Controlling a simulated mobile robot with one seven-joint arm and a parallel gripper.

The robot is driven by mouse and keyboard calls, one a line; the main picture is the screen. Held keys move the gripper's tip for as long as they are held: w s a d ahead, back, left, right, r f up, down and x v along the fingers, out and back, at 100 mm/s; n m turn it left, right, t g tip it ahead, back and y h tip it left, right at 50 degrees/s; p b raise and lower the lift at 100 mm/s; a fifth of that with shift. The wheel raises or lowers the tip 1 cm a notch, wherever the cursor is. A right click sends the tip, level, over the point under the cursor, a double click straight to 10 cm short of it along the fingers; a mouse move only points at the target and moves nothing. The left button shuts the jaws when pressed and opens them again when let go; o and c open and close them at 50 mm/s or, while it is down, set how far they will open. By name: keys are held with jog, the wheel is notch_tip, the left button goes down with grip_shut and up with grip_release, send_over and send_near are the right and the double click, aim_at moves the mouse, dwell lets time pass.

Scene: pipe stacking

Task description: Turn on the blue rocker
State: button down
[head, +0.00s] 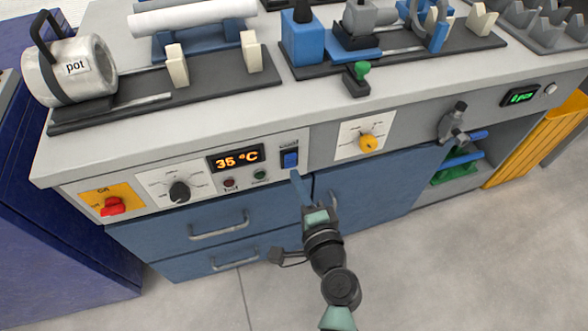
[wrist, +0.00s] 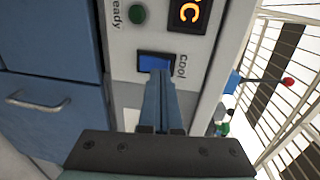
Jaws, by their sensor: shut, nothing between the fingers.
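The blue rocker (head: 290,159) sits in a dark frame on the bench's front panel, right of the orange "35 °C" display (head: 236,158). In the wrist view the blue rocker (wrist: 155,64) shows next to the label "Cool". My gripper (head: 297,176) is shut and empty, with its blue fingers pointing at the panel just below the rocker. In the wrist view the tips of my gripper (wrist: 158,76) overlap the rocker's lower edge. I cannot tell whether they touch it. The fingers hide part of the rocker there.
Left of the rocker are a green button (head: 260,175), a dark red button (head: 229,183), a black knob (head: 179,191) and a red switch (head: 112,206). A yellow knob (head: 368,143) is to the right. Blue drawers and a door with handles (head: 219,226) lie below. The floor in front is clear.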

aim_at(289, 159)
jog(key=shift+w+a+r, duration=0.15)
jog(key=shift+w+a, duration=0.05)
jog(key=shift+w, duration=0.45)
jog(key=shift+w+a+r, duration=0.15)
jog(key=shift+w+a, duration=0.05)
jog(key=shift+w, duration=0.4)
jog(key=p, duration=0.1)
jog(key=r+p, duration=0.1)
jog(key=p, duration=0.1)
jog(key=shift+w+r+g, duration=0.1)
jog(key=shift+w+g, duration=0.2)
jog(key=p, duration=0.3)
jog(key=shift+w+a+r+g+h, duration=0.2)
jog(key=shift+g+h, duration=0.1)
jog(key=shift+g, duration=0.1)
jog(key=shift+f+b, duration=0.5)
jog(key=shift+s+d, duration=0.1)
jog(key=shift+s, duration=0.05)
